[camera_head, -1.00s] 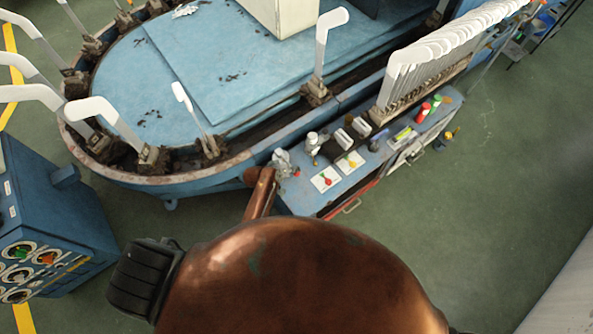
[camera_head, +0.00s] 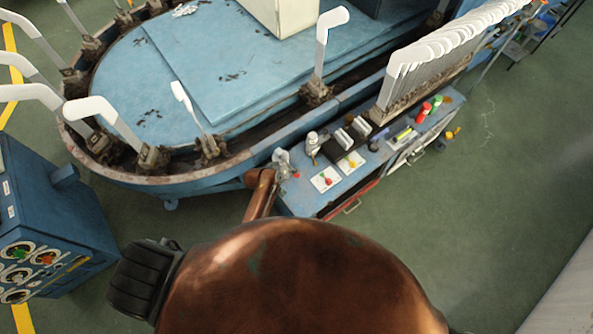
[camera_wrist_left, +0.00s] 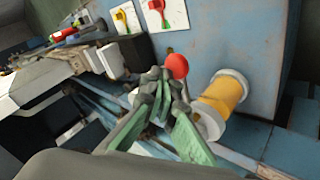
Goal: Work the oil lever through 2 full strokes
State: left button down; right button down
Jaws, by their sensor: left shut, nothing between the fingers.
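The oil lever's red ball knob (camera_wrist_left: 177,66) shows in the left wrist view, just beyond my left fingertips. In the head view a small red spot (camera_head: 297,174) shows right beside the gripper. My left gripper (camera_wrist_left: 166,84) is shut and empty, its fingertips close to the knob; I cannot tell whether they touch. In the head view the gripper (camera_head: 282,160) is small, at the near left corner of the blue bench. A yellow cylinder (camera_wrist_left: 221,95) with white ends lies right of the fingers. The lever's shaft is mostly hidden behind the fingers. My right gripper is not in view.
The blue bench (camera_head: 315,202) carries cards with red and yellow knobs, a small bottle (camera_head: 312,139) and dark blocks with white switches. A row of white sock boards (camera_head: 440,58) stands behind. A blue control cabinet (camera_head: 50,205) stands left. Green floor is clear at right.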

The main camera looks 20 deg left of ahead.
pick_arm(q)
jog(key=shift+s+d+f+b, duration=0.1)
jog(key=shift+f+b, duration=0.35)
jog(key=shift+f, duration=0.45)
dwell(0.7)
dwell(0.5)
jog(key=shift+r, duration=0.2)
jog(key=shift+a+r+p, duration=0.2)
jog(key=shift+r+p, duration=1.25)
jog(key=shift+p, duration=0.05)
jog(key=shift+w+a+r+p, duration=0.1)
jog(key=shift+w+r+p, duration=0.1)
jog(key=shift+r+p, duration=0.9)
jog(key=r+p, duration=0.4)
jog(key=r, duration=0.1)
jog(key=shift+w+a+p, duration=0.2)
jog(key=shift+a+p, duration=0.05)
jog(key=shift+p, duration=0.1)
